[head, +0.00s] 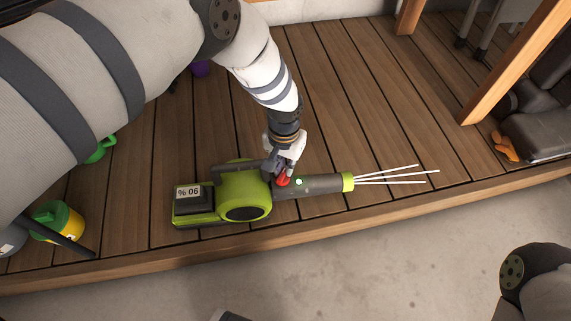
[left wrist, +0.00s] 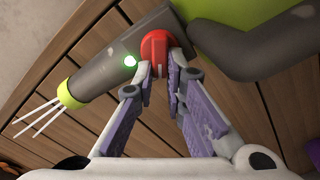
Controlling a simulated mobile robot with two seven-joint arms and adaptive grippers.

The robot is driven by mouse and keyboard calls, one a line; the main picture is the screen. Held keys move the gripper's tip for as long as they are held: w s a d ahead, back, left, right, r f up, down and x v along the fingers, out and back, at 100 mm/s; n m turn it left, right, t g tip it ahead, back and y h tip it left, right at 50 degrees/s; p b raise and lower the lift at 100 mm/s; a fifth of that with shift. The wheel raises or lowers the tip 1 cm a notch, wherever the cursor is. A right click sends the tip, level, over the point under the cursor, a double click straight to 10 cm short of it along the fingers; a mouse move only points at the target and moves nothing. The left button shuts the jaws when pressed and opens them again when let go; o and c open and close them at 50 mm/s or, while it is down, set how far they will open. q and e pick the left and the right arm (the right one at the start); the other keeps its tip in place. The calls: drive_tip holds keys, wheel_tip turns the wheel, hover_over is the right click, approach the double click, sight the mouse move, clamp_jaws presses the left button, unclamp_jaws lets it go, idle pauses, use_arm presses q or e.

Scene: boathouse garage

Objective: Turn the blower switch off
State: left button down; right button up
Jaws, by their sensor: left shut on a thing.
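A green and grey blower (head: 230,190) lies on the wooden deck, its nozzle pointing right. White streaks show in front of the nozzle, and a green light (head: 299,182) is lit on its grey tube. A label on its rear end reads 90 %, upside down. My left gripper (head: 284,170) is down at the red switch. In the left wrist view the fingers (left wrist: 160,80) are closed around the red switch (left wrist: 157,47). The fingers partly cover the switch. My right gripper is not visible.
The wooden deck (head: 340,90) has a front edge above a concrete floor. A green and yellow container (head: 62,222) and a green item (head: 102,149) stand at left. Orange gloves (head: 504,146) lie at right by a wooden post (head: 500,65).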

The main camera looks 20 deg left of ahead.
use_arm(q)
drive_tip(key=n, duration=0.6)
drive_tip(key=shift+s+a, duration=0.1)
drive_tip(key=shift+a, duration=0.3)
drive_tip(key=shift+n, duration=0.4)
drive_tip(key=c, duration=1.6)
unclamp_jaws()
drive_tip(key=shift+c, duration=0.2)
